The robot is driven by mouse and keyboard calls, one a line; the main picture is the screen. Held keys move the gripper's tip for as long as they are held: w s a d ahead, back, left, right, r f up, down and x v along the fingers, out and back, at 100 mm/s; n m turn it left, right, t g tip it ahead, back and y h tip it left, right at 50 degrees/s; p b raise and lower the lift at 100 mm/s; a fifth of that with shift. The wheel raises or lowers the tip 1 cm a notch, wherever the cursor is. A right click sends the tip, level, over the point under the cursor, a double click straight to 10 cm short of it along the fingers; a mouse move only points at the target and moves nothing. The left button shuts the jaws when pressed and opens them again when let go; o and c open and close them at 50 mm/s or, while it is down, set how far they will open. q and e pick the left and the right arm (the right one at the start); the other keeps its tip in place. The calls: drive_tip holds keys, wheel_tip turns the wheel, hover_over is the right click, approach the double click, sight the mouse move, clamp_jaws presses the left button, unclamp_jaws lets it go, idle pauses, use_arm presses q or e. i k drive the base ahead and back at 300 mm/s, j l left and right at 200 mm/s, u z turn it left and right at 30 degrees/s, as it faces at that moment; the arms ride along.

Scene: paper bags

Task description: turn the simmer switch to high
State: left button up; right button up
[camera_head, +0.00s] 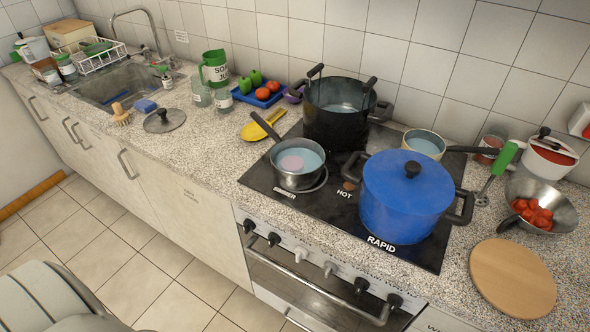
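The stove's control knobs stand in a row on the front panel, several in all. Two dark knobs, a left one (250,226) and its neighbour (274,239), are at the left end. Two pale knobs, one (300,254) and another (329,268), are in the middle. Two more dark ones, one (361,285) and another (394,300), are at the right end. A small label (285,193), too small to read surely, is on the hob by the front left saucepan. I cannot tell which knob is the simmer switch or its setting. Neither gripper shows.
A saucepan (297,165), a black pot (338,125) and a large blue pot (404,200) stand on the hob. An oven handle (315,292) runs below the knobs. A round board (512,280) lies right. The tiled floor (130,260) before the cabinets is clear.

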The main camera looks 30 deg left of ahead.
sight(248, 225)
drive_tip(key=u, duration=1.25)
